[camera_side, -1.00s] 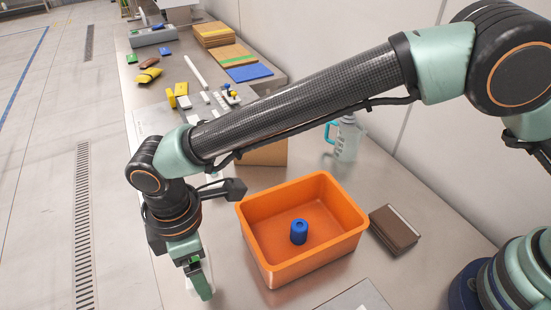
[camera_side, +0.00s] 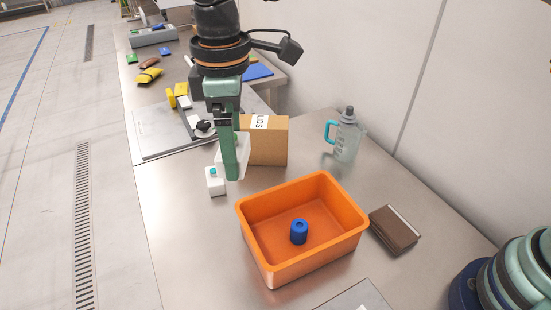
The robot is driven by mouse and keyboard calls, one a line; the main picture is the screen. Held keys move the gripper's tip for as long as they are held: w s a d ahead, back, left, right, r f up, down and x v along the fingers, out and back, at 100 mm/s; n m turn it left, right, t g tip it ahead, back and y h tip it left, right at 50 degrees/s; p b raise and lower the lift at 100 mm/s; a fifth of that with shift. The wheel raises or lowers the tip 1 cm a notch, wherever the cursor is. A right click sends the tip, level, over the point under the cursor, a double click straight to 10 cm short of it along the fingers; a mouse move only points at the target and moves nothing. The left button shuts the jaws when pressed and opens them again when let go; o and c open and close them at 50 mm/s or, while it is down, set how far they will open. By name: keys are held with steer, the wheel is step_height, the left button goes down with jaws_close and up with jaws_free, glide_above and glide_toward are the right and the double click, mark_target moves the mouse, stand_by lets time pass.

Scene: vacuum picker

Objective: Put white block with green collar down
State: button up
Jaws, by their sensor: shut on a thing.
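My gripper (camera_side: 231,168) points down above the steel table, left of the cardboard box. It is shut on a white block (camera_side: 243,158), which shows pale on both sides of the green finger. The finger covers its middle, and I cannot make out its green collar. A smaller white piece with a teal patch on top (camera_side: 215,186) shows just left of and below the fingertip. I cannot tell whether it touches the gripper.
An orange bin (camera_side: 262,262) with a blue cylinder (camera_side: 299,232) inside stands in front, to the right. The cardboard box (camera_side: 268,148) is close behind my gripper. Table left of the bin is bare.

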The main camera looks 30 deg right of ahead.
steer(key=w+d+r+m, duration=0.1)
steer(key=w+d+m, duration=0.15)
steer(key=d, duration=0.45)
steer(key=w+d+m, duration=0.2)
steer(key=d+m, duration=0.1)
steer(key=d, duration=0.4)
steer(key=s+d+m, duration=0.2)
steer(key=d+m, duration=0.2)
steer(key=d, duration=0.5)
steer(key=s+d+m, duration=0.2)
steer(key=d+m, duration=0.2)
steer(key=d, duration=0.6)
steer(key=s+f, duration=0.3)
steer(key=f, duration=0.2)
steer(key=shift+s, duration=0.3)
steer(key=shift+w+a, duration=0.1)
